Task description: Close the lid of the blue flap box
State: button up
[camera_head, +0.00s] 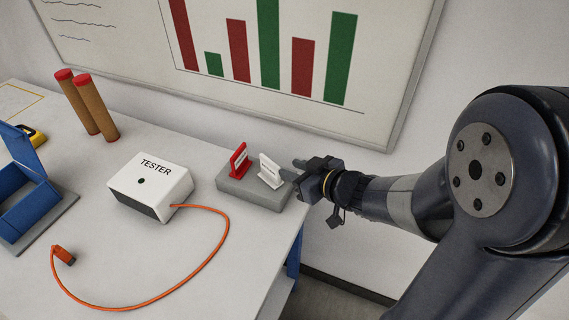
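The blue flap box (30,211) stands at the left edge of the table on a grey base plate (45,231), partly cut off by the picture's edge. Its blue lid (22,148) stands up, open, at the back of the box. My gripper (291,169) is at the right end of the table, far from the box, beside a white lever (270,171) on a grey block. Its two fingertips look apart, with nothing visible between them. Whether a finger touches the white lever cannot be told.
A red lever (239,159) shares the grey block (252,192). A white TESTER box (151,183) with an orange cable (207,262) and plug (64,255) lies between box and gripper. Two brown tubes (96,109) and a yellow-black item (33,135) stand behind.

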aim_at(17, 141)
jog(key=u, duration=2.3)
